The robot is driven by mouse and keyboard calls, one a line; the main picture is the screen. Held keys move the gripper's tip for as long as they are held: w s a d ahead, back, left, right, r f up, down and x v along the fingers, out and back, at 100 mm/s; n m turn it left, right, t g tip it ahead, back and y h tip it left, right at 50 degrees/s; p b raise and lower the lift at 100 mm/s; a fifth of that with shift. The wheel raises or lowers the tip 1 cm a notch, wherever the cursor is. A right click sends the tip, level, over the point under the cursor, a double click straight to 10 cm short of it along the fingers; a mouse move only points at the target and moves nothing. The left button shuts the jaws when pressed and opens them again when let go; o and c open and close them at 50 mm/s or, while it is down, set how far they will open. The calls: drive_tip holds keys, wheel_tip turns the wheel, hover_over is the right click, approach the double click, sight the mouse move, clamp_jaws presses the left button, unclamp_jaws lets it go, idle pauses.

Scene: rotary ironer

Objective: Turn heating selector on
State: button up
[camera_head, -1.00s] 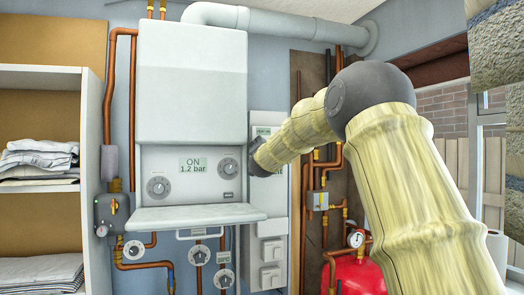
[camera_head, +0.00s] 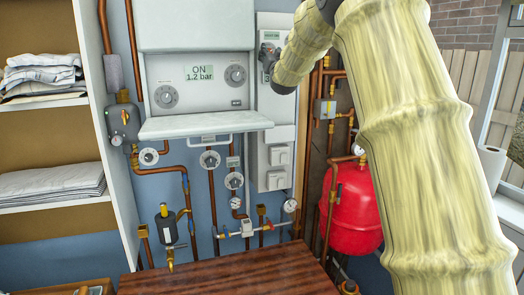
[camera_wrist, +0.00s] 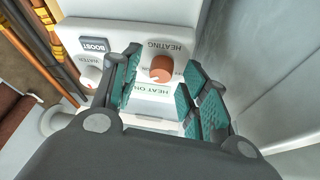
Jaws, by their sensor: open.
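The heating selector is an orange-brown round knob (camera_wrist: 161,68) on a white control panel (camera_wrist: 112,29) in the wrist view. The lettering "HEATING" shows upside down beside it. A small greenish label (camera_wrist: 152,89) by the knob appears to read "HEAT ON", also upside down. My gripper (camera_wrist: 163,62) is open, with its teal-padded fingers on either side of the knob. I cannot tell whether the pads touch it. In the head view, my arm reaches the tall white panel (camera_head: 274,105) right of the boiler and hides the knob.
A grey "BOOST" button (camera_wrist: 93,45) and a smaller white knob (camera_wrist: 90,78) sit beside the selector. The boiler front (camera_head: 200,85) reads "ON 1.2 bar". Copper pipes and a red tank (camera_head: 354,210) stand right of the panel. A wooden surface (camera_head: 225,270) lies below.

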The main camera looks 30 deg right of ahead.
drive_tip(key=s+a+f+n+t+y, duration=0.15)
drive_tip(key=s+f+n+y, duration=0.3)
drive_tip(key=s+n, duration=0.45)
drive_tip(key=a+f+m+g+b, duration=0.1)
drive_tip(key=a+f+g, duration=0.1)
drive_tip(key=f, duration=1.3)
drive_tip(key=w+a+f+m+g, duration=0.1)
drive_tip(key=a+f, duration=0.4)
drive_tip(key=f, duration=1.1)
drive_tip(key=shift+w+m+g+b, duration=0.2)
drive_tip(key=shift+m+g+b, duration=0.25)
drive_tip(key=shift+g, duration=0.8)
drive_tip(key=shift+f, duration=0.1)
